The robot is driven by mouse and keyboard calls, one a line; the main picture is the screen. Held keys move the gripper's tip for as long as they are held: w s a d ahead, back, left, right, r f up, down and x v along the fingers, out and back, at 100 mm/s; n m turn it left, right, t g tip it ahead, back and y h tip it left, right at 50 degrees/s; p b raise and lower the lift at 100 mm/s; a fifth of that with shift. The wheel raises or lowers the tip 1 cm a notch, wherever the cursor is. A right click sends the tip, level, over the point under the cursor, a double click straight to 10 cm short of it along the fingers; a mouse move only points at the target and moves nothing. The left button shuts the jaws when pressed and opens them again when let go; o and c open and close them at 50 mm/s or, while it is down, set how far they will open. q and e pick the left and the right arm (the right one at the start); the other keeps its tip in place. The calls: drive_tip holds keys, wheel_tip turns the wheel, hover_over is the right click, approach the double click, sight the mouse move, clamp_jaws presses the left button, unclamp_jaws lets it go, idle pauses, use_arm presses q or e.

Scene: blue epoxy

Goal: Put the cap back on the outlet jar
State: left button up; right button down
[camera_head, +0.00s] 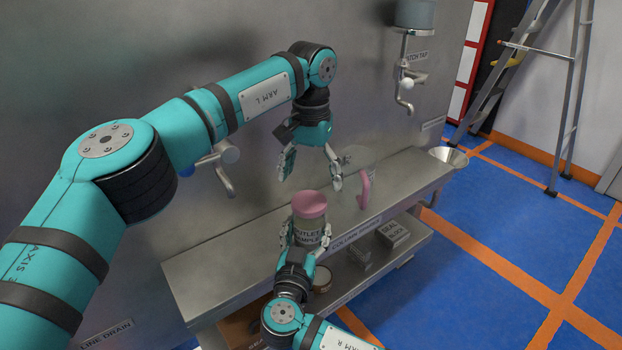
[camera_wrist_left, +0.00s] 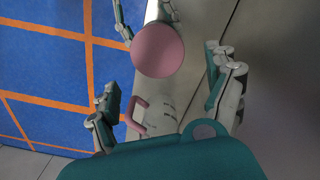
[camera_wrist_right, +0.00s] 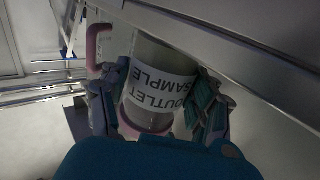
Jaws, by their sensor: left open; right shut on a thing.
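The outlet jar (camera_head: 309,232), clear with a white "OUTLET SAMPLE" label, stands upright at the bench's front edge. Its pink cap (camera_head: 309,204) sits on top of it; I cannot tell whether it is tight. My right gripper (camera_head: 306,242) is shut around the jar's body from the front. In the right wrist view the jar (camera_wrist_right: 160,78) is between the fingers, with the pink rim (camera_wrist_right: 143,130) at its mouth end. My left gripper (camera_head: 311,178) is open and empty just above the cap, pointing down. The cap shows round in the left wrist view (camera_wrist_left: 158,50).
A clear jug (camera_head: 358,157) with a pink handle (camera_head: 363,190) stands right of the jar, close to my left fingers. Taps (camera_head: 404,92) stick out of the wall. The steel bench (camera_head: 215,262) is clear at left.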

use_arm(q)
drive_tip(key=shift+o, duration=0.2)
drive_tip(key=n, duration=0.4)
drive_tip(key=shift+r+n, duration=0.15)
drive_tip(key=shift+n, duration=0.15)
drive_tip(key=n, duration=0.7)
drive_tip(key=shift+s+r, duration=0.15)
drive_tip(key=shift+r, duration=0.1)
drive_tip(key=n, duration=0.5)
drive_tip(key=shift+r, duration=0.2)
drive_tip(key=n, duration=0.4)
drive_tip(key=shift+s+a+r+n, duration=0.1)
drive_tip(key=shift+r+n, duration=0.05)
drive_tip(key=shift+n, duration=0.25)
drive_tip(key=n, duration=0.4)
drive_tip(key=shift+r+n, duration=0.2)
drive_tip(key=shift+n, duration=0.1)
drive_tip(key=n, duration=0.7)
drive_tip(key=shift+s+r, duration=0.15)
drive_tip(key=shift+r, duration=0.1)
drive_tip(key=n, duration=0.4)
drive_tip(key=shift+r+n, duration=0.15)
drive_tip(key=shift+n, duration=0.25)
drive_tip(key=n, duration=0.5)
drive_tip(key=shift+s+a+r+n, duration=0.1)
drive_tip(key=shift+r+n, duration=0.05)
drive_tip(key=shift+n, duration=0.15)
